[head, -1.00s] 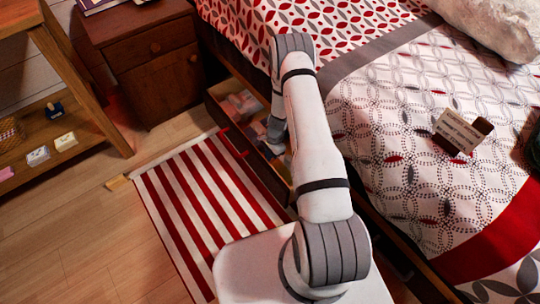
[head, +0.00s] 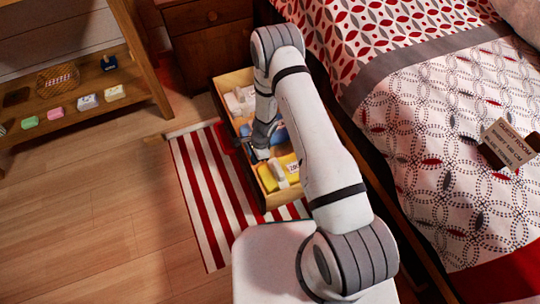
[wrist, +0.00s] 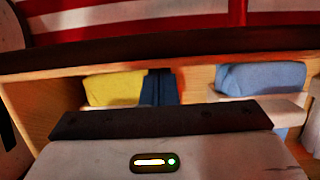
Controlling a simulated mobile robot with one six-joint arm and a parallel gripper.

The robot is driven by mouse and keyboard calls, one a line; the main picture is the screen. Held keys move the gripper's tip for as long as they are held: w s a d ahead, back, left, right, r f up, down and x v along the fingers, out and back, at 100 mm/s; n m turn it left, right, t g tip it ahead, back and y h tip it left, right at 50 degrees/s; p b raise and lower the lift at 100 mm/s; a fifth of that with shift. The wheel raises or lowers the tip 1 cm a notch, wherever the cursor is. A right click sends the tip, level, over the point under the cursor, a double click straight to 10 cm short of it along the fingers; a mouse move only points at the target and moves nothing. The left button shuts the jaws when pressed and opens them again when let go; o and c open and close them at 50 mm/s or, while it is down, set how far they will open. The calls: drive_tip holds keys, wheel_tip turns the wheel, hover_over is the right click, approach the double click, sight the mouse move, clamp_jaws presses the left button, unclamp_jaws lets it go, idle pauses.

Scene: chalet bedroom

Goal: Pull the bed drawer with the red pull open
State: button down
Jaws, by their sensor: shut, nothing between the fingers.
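The bed drawer (head: 254,190) stands out from under the bed, with its inside in view. Its red pull (head: 224,139) is on the outer front panel, at the left in the head view. Folded blue and yellow things and pale items lie inside. My gripper (head: 260,153) is low at the drawer, near its front side, partly hidden by my arm. It is shut with nothing held; whether it touches the front panel or pull is unclear. The wrist view shows the drawer's wooden wall (wrist: 198,78) with a yellow cloth (wrist: 114,88) and a blue cloth (wrist: 262,78).
A red and white striped rug (head: 196,190) lies beside and under the drawer. A wooden nightstand (head: 207,45) stands behind it. A shelf (head: 85,110) with small items is at left. The bed (head: 420,110) bounds the right. Bare floor is free at lower left.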

drive_tip(key=shift+s+a, duration=0.2)
drive_tip(key=shift+a, duration=0.45)
drive_tip(key=shift+s+a, duration=0.2)
drive_tip(key=shift+a, duration=0.45)
drive_tip(key=shift+r, duration=0.1)
drive_tip(key=p+v, duration=0.7)
drive_tip(key=v, duration=0.2)
drive_tip(key=shift+r, duration=0.45)
drive_tip(key=shift+d, duration=0.15)
